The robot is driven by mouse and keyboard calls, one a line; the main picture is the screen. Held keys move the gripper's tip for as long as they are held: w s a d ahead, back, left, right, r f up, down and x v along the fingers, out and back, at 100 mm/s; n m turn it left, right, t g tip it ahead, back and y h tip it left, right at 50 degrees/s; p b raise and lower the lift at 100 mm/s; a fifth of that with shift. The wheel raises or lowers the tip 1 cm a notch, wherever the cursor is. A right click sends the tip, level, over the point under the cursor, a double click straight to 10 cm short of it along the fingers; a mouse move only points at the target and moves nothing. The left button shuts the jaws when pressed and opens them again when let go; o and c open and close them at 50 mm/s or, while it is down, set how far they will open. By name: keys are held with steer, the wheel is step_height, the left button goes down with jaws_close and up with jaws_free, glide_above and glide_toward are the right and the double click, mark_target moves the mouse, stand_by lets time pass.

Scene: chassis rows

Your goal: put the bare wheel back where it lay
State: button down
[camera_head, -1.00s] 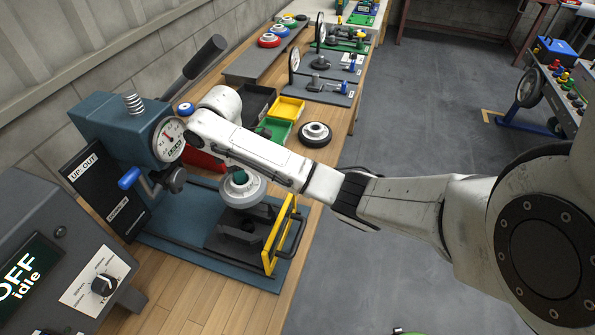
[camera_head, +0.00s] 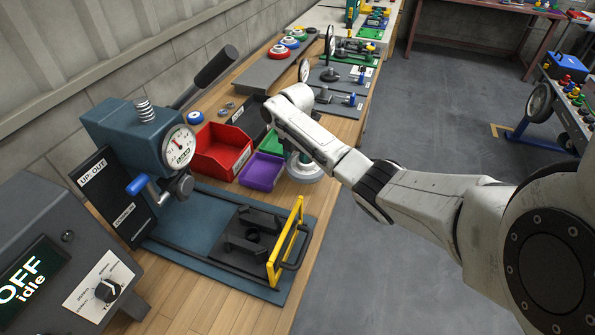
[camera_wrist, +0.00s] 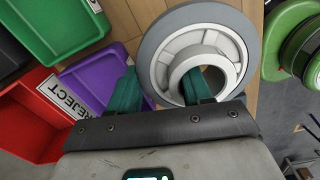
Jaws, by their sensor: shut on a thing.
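My gripper (camera_head: 298,158) is shut on a grey wheel (camera_head: 305,177) with a pale hub. In the wrist view the wheel (camera_wrist: 153,32) shows face-on. One green finger stands in its open hub and the other is outside its rim, so the jaws (camera_wrist: 160,92) pinch the wheel's side. The wheel is over the wooden bench (camera_head: 180,282), just right of the purple bin (camera_head: 261,172). I cannot tell how high it is above the bench. The dark cradle (camera_head: 268,217) of the press is empty.
The press (camera_head: 140,132) with its yellow guard (camera_head: 299,215) stands in front. A red bin (camera_head: 222,150) marked REJECT, the purple bin and a green bin (camera_wrist: 60,25) sit left of the wheel. Boards with parts (camera_head: 345,75) lie farther back. My arm hides part of the bench.

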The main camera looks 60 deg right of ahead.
mark_target(296, 169)
steer(key=shift+f, duration=2.5)
steer(key=shift+f, duration=0.15)
steer(key=c, duration=0.8)
jaws_free()
step_height(296, 169, up, 12)
steer(key=shift+s+r+b, duration=0.1)
steer(key=shift+r+b, duration=0.1)
steer(key=shift+b, duration=0.2)
